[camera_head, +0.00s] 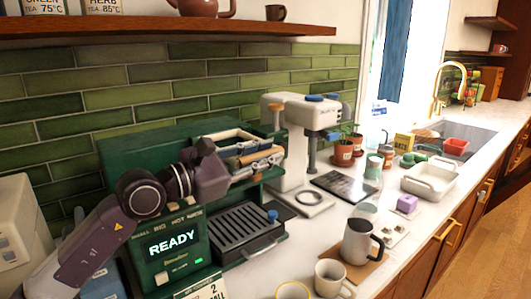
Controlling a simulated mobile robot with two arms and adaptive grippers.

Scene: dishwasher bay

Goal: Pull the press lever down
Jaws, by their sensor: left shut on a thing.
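The green coffee machine (128,151) stands on the counter at left centre, with a READY display. A light bar with a wooden handle (262,154), which I take for the press lever, shows at its upper right. My left gripper (246,168) reaches in from the left across the machine's front and is shut at this handle. The grip is small and partly hidden by the gripper, so the exact contact is hard to see. My right gripper is not in view.
A white machine (292,151) with blue knobs stands just right of the lever. A black drip tray (238,224) lies below the gripper. A wooden shelf (170,28) runs above.

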